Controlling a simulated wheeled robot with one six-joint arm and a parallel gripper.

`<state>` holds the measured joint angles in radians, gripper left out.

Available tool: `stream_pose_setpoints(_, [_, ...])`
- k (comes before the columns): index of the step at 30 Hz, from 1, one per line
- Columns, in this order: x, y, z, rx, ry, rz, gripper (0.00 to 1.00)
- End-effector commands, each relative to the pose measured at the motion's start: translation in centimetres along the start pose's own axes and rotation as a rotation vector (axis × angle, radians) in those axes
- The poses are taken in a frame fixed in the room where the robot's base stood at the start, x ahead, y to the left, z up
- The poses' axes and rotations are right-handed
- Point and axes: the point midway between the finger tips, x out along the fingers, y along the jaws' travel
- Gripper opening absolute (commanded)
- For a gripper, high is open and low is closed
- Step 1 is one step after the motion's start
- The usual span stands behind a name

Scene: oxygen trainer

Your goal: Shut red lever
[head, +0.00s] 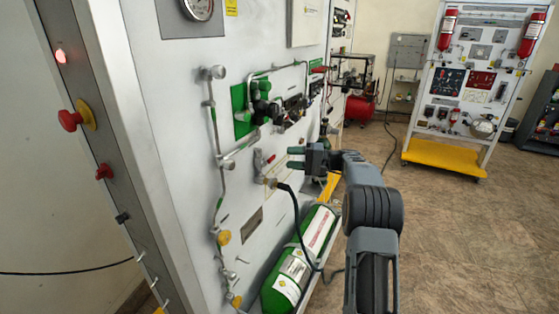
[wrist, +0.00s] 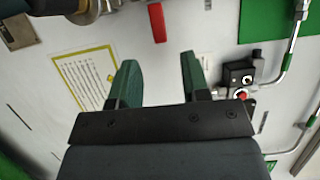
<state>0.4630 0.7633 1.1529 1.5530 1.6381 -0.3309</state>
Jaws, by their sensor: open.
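The small red lever (head: 271,158) is on the white panel, just above a hose fitting. In the wrist view my gripper (wrist: 159,60) is open and empty, and the lever lies ahead of the gap between the fingertips. The lever appears apart from both fingers.
A black hose (head: 294,215) runs from the fitting (head: 271,182) down past a green cylinder (head: 298,262). Pipes and a green plate (head: 240,110) stand out from the panel above. Open floor (head: 460,240) lies to the right.

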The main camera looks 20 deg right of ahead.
Motion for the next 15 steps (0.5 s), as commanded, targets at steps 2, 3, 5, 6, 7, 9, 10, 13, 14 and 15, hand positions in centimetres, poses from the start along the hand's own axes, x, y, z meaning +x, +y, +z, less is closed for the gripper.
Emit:
stream_pose_setpoints(2, [-1.8,0.2,-0.1,-0.002,0.003,0.001,0.43])
stream_pose_setpoints(3, [-2.5,0.2,0.0,-0.002,0.002,0.001,0.43])
stream_pose_setpoints(5, [-3.6,0.2,-0.1,0.000,0.003,0.001,0.43])
stream_pose_setpoints(6, [-4.3,0.1,-0.1,0.000,0.002,0.000,0.43])
stream_pose_setpoints(7, [-4.7,0.1,0.0,0.000,0.002,0.000,0.43])
stream_pose_setpoints(9, [-5.6,0.1,-0.1,-0.001,0.002,0.000,0.43])
stream_pose_setpoints(10, [-6.0,0.1,-0.1,0.000,0.001,0.000,0.43])
stream_pose_setpoints(13, [-6.9,0.1,0.0,0.000,0.001,0.000,0.43])
stream_pose_setpoints(14, [-7.0,0.0,0.0,0.000,0.001,0.000,0.43])
stream_pose_setpoints(15, [-7.2,0.0,0.0,0.000,0.000,0.000,0.43])
